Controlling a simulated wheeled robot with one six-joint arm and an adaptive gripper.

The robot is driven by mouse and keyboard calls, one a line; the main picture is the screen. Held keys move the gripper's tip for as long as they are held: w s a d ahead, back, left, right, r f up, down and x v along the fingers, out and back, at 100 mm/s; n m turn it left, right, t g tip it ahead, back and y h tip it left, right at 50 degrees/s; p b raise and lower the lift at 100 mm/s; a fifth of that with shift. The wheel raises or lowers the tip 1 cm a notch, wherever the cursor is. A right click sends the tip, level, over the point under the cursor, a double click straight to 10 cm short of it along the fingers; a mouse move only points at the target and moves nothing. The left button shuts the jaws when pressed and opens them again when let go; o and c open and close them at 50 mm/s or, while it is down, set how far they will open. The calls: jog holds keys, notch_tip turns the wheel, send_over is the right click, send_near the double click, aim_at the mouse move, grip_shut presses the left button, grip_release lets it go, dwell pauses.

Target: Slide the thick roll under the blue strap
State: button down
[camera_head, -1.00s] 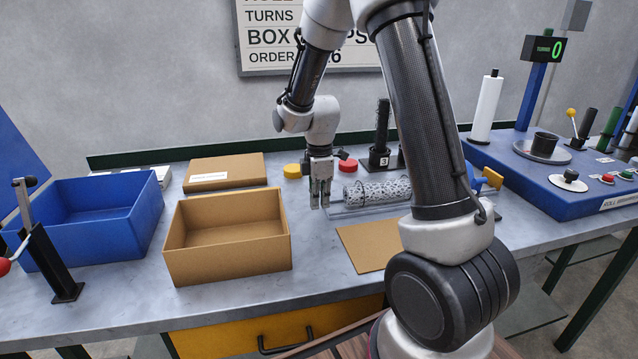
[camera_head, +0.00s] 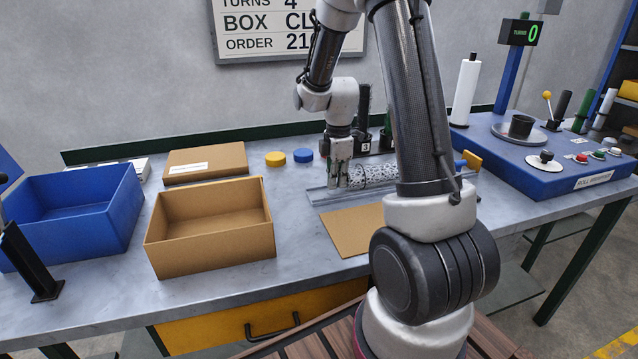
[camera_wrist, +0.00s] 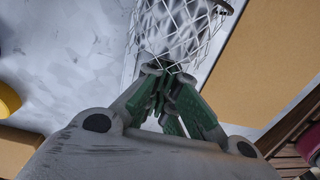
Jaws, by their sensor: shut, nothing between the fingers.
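The thick roll, a grey wire-mesh cylinder (camera_head: 375,174), lies on its side in a shallow metal channel (camera_head: 318,195); my arm hides part of its right portion. My gripper (camera_head: 338,186) is shut and empty, pointing down at the roll's left end. In the wrist view the green-padded fingertips (camera_wrist: 172,78) are close together at the end of the mesh roll (camera_wrist: 178,35); I cannot tell whether they touch it. A small blue piece (camera_head: 460,164) with a yellow part beside it shows past the roll's right end, partly behind my arm. I cannot tell whether it is the blue strap.
A brown sheet (camera_head: 352,230) lies in front of the channel. An open cardboard box (camera_head: 205,250), a closed carton (camera_head: 205,162) and a blue bin (camera_head: 75,235) stand left. Yellow (camera_head: 276,158) and blue (camera_head: 303,155) discs sit behind. The blue winding machine (camera_head: 560,175) stands right.

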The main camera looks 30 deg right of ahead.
jog(key=s+d, duration=0.1)
jog(key=d, duration=0.5)
jog(key=s+d, duration=0.1)
jog(key=d, duration=0.6)
jog(key=s+d, duration=0.2)
jog(key=d, duration=0.5)
jog(key=shift+s+d, duration=0.1)
